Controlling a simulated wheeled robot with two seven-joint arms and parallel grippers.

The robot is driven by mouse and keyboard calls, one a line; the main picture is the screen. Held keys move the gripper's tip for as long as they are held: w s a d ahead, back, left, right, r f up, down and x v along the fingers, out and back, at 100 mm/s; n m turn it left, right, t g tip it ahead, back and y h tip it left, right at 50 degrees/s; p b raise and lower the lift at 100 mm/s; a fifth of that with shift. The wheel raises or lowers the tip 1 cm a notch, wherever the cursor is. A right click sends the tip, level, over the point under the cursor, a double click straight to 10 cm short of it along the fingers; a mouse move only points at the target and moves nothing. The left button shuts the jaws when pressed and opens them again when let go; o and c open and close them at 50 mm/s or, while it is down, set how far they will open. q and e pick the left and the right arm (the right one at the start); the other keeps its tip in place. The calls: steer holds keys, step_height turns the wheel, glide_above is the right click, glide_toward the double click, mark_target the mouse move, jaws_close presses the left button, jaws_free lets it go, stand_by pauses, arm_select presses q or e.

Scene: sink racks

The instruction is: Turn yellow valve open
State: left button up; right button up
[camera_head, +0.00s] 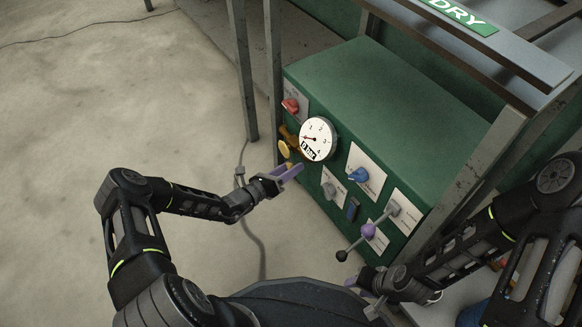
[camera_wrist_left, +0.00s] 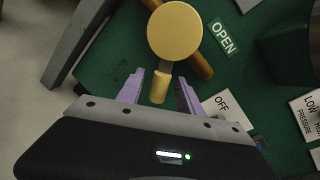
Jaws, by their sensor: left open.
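The yellow valve (camera_head: 284,149) is on the left of the green box's front, beside a round gauge. In the left wrist view its round yellow face (camera_wrist_left: 175,30) is at the top, with an orange-brown pipe (camera_wrist_left: 200,65) behind it. A short yellow handle (camera_wrist_left: 160,88) points down from it. My left gripper (camera_head: 287,171) is at the valve, open, its purple fingers one on each side of the handle's end, with gaps showing. My right gripper (camera_head: 372,299) is low at the right, away from the valve; its finger gap is unclear.
An OPEN label (camera_wrist_left: 223,37) and an OFF label (camera_wrist_left: 221,102) flank the valve.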

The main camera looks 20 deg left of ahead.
arm_select(q)
steer(key=p+v, duration=0.2)
steer(key=v, duration=0.5)
steer(key=shift+s, duration=0.2)
steer(key=shift+a+r, duration=0.1)
